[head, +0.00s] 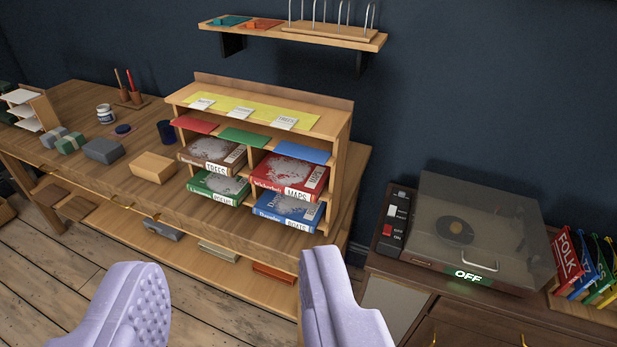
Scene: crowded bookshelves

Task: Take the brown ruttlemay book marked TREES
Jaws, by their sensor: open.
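The brown book marked TREES (208,152) lies flat in the upper left compartment of a small wooden shelf unit (341,160) on the desk. Its labelled spine faces out, and a green book (218,187) lies in the compartment below it. To its right is a red book marked MAPS (285,177), with a blue book (285,208) under that. My gripper (238,290) is open and empty, its two pale lilac fingers at the bottom of the view, nearer to me than the shelf unit and apart from the books.
A tan block (153,166) and a grey block (103,151) lie on the desk left of the unit. A dark blue cup (167,132) stands close beside it. A record player (470,235) sits on a cabinet at right. A wall shelf (340,36) hangs above.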

